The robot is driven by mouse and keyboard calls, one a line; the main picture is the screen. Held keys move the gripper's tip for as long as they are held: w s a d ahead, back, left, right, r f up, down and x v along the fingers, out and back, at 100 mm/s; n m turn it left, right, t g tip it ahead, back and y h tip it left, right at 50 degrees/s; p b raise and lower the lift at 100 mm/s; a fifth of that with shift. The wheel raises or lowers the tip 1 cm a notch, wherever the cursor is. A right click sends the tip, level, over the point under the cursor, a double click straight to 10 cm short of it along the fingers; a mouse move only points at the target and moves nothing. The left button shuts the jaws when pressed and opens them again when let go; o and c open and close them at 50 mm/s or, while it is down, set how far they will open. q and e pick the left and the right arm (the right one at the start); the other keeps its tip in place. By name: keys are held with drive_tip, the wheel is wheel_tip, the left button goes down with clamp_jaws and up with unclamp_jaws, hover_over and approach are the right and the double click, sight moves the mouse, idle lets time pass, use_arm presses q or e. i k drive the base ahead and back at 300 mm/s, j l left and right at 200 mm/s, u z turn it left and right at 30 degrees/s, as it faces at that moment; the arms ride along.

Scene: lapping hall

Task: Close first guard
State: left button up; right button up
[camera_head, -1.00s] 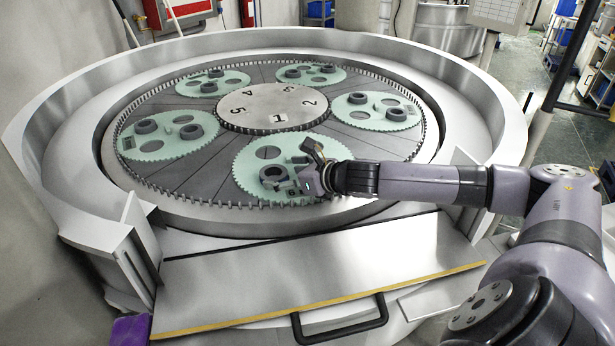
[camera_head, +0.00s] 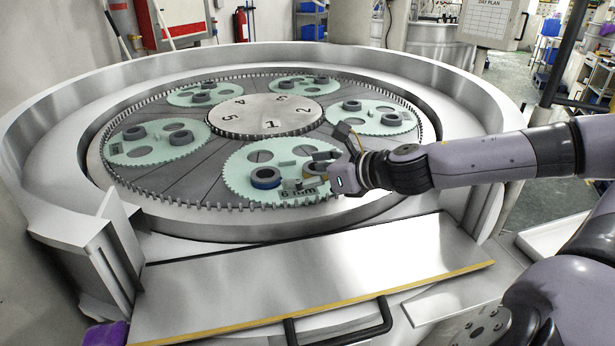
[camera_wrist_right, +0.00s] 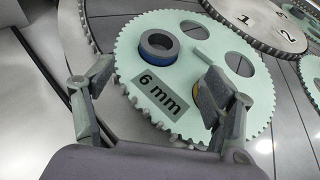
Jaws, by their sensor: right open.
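The guard (camera_head: 330,265) is a flat metal panel with a yellow front edge at the front of the lapping machine. It lies folded down in the opening of the round wall. Its black bar handle (camera_head: 345,332) is at the near edge, partly cut off by the picture. My right gripper (camera_head: 338,172) is above the front green carrier (camera_head: 240,160), beyond the guard and apart from it. In the right wrist view its open fingers (camera_wrist_right: 158,75) straddle part of the carrier, with nothing held. My left gripper is not in view.
A ring with a blue band (camera_head: 266,178) and a "6 mm" label (camera_wrist_right: 160,97) are on the front carrier; another ring is partly behind a finger. The metal wall (camera_head: 90,245) surrounds the plate. A purple object (camera_head: 104,334) is at lower left. The guard's top is clear.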

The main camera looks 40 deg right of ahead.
sight(193, 297)
drive_tip(key=k+j, duration=1.15)
drive_tip(key=j, duration=0.25)
